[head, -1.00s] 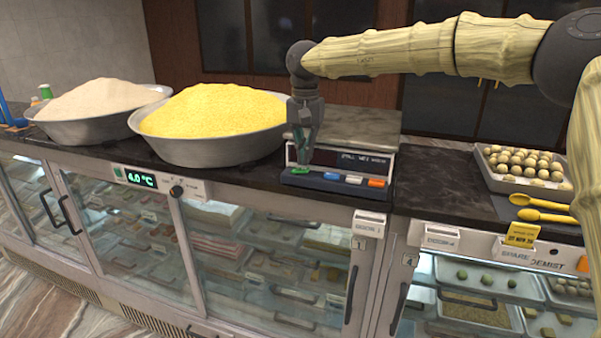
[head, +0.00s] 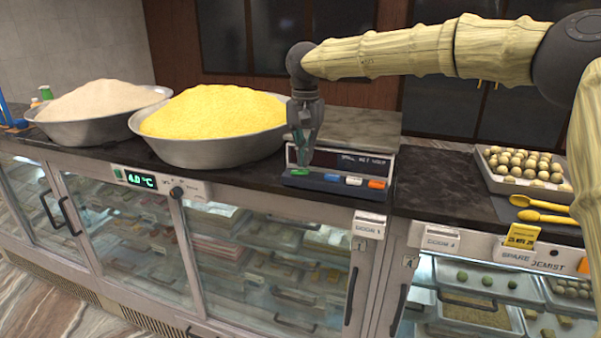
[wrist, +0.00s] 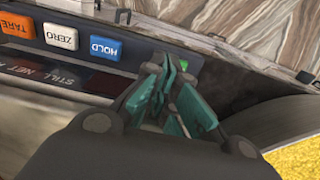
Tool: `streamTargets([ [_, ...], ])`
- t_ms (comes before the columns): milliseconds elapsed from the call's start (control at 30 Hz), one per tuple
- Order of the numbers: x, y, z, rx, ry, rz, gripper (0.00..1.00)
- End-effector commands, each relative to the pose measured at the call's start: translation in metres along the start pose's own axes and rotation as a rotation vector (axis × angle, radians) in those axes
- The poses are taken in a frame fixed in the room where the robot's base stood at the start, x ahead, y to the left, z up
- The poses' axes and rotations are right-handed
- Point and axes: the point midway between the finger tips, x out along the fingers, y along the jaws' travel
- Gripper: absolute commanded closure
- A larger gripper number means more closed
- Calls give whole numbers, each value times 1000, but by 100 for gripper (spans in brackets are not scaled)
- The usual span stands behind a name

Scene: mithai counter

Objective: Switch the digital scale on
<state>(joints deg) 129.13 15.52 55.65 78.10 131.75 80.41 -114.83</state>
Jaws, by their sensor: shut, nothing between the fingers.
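The digital scale (head: 335,187) stands on the dark counter, with a flat metal platform (head: 365,125) behind its sloped front panel. Its display (head: 345,161) is dark, with small lettering and no lit digits that I can make out.
A large pan of yellow sweets (head: 210,153) stands close left of the scale, with a pan of pale powder (head: 70,130) beyond. A tray of round sweets (head: 510,183) and yellow spoons (head: 545,216) lie at the right. The counter between scale and tray (head: 435,180) is clear.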

Motion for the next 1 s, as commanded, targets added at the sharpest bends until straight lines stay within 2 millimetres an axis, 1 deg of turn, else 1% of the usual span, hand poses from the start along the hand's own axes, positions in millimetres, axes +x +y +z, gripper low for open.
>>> streamTargets([
  [433,1,0,0,0,0,0,100],
  [1000,7,0,0,0,0,0,100],
])
